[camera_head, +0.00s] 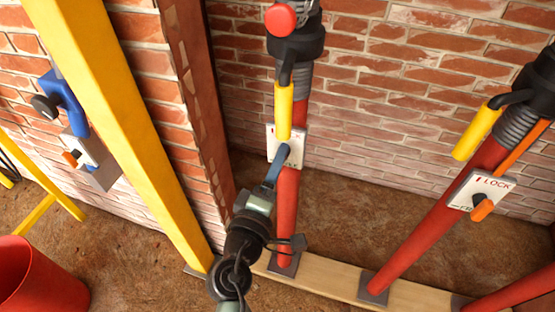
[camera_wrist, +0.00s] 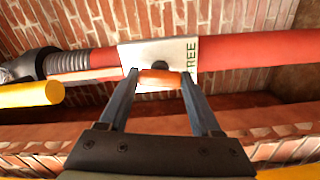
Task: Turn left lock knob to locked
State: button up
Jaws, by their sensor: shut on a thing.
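The left lock knob is an orange handle with a dark hub (camera_wrist: 161,79) on a white plate (camera_wrist: 213,55). The letters "REE" show on the plate's right part in the wrist view. In that view the orange handle lies lengthwise along the red post. My gripper (camera_wrist: 160,76) has one finger at each end of it and is shut on it. In the head view my gripper (camera_head: 281,156) reaches up to the white plate (camera_head: 273,137) on the left red post (camera_head: 288,205). There the fingers hide the knob and most of the lettering.
A yellow handle (camera_head: 284,108) hangs just above the plate. A second red post (camera_head: 420,235) at right carries another LOCK plate (camera_head: 489,183) with an orange knob (camera_head: 482,209). A yellow beam (camera_head: 123,125) and a brick column stand left. A red bucket (camera_head: 40,285) is at lower left.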

jog(key=shift+n+p, duration=0.4)
jog(key=shift+n, duration=0.7)
jog(key=o, duration=1.4)
jog(key=v, duration=1.3)
